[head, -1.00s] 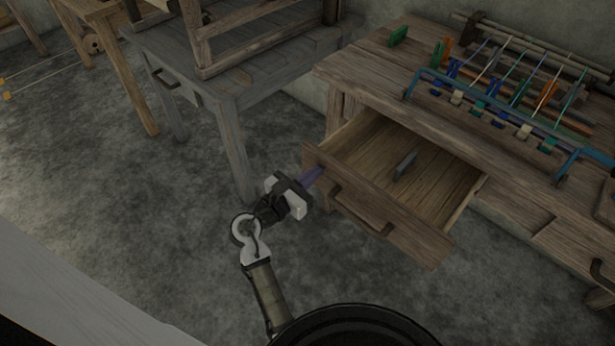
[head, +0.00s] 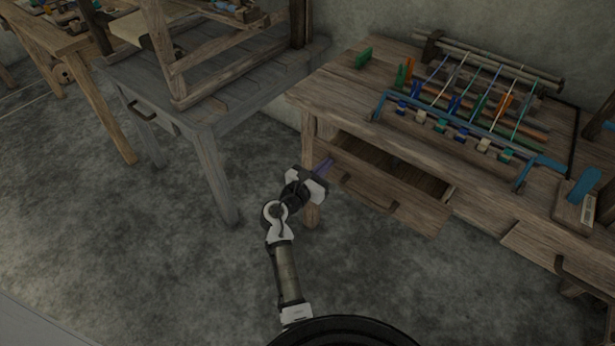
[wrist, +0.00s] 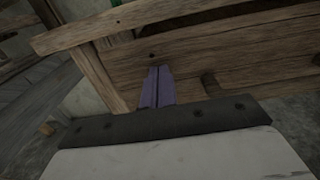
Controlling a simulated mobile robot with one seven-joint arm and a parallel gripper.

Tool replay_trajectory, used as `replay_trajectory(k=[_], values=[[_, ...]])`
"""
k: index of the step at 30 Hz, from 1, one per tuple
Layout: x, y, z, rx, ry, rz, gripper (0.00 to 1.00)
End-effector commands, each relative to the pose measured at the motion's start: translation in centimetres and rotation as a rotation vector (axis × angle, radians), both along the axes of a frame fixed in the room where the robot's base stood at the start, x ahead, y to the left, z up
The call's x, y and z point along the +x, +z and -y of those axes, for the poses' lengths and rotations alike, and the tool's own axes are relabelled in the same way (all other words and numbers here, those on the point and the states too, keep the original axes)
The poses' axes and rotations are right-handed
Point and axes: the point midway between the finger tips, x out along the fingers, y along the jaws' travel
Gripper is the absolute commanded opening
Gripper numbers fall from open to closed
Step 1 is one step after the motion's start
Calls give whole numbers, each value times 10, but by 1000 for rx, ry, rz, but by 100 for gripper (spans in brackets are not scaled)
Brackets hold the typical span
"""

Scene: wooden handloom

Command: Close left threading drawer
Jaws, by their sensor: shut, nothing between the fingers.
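The left threading drawer (head: 391,190) is a wooden drawer under the loom table, standing partly open with a dark gap above its front. Its curved handle (head: 369,197) is on the front panel. My gripper (head: 325,166) is shut and empty, its purple fingers at the left end of the drawer front. In the wrist view, the shut fingers (wrist: 158,87) point at the drawer front (wrist: 215,62), near a small dark hole. They look very close to the wood or touching it. The handle shows to their right in the wrist view (wrist: 209,84).
The table (head: 330,91) carries a small loom (head: 470,105) with coloured threads and green pegs. A second drawer (head: 560,255) with a handle is at the right. A grey table (head: 215,100) stands left of my arm. The floor (head: 130,230) at lower left is clear.

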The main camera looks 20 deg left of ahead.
Motion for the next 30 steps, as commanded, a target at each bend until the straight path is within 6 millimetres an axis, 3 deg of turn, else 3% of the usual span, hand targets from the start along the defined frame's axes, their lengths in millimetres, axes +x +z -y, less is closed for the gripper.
replay_trajectory(k=[6, 12, 19, 30], values=[[52, 1, 20, 2, -4, 2, 0], [84, 0, 31, 1, -1, 1, 0], [101, -1, 37, 1, 0, 0, 0], [108, 2, 39, 1, 2, 5, 0]])
